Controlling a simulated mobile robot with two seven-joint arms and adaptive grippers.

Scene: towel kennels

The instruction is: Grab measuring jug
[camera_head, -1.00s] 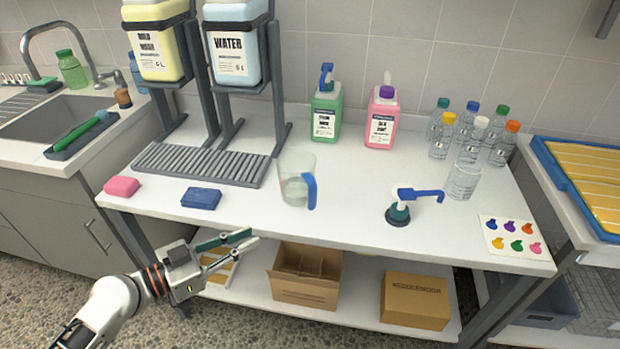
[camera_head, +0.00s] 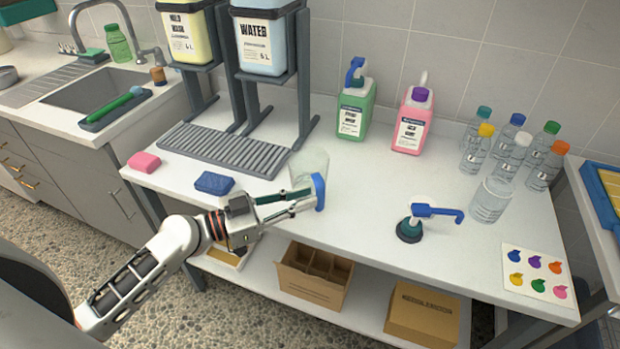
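The measuring jug (camera_head: 311,163) is a clear, see-through jug with a blue handle (camera_head: 319,188). It stands upright on the white counter near the front edge, right of the grey drip rack. My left gripper (camera_head: 313,198) reaches over the counter from the left, in front of the jug. Its two fingers show apart and their tips are at the blue handle, covering the jug's lower part. Whether they touch the handle is hidden. My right gripper is not in view.
Left are a blue sponge (camera_head: 214,183), a pink sponge (camera_head: 144,162) and the drip rack (camera_head: 225,150). Green (camera_head: 355,110) and pink (camera_head: 411,125) bottles stand behind. The counter between is clear.

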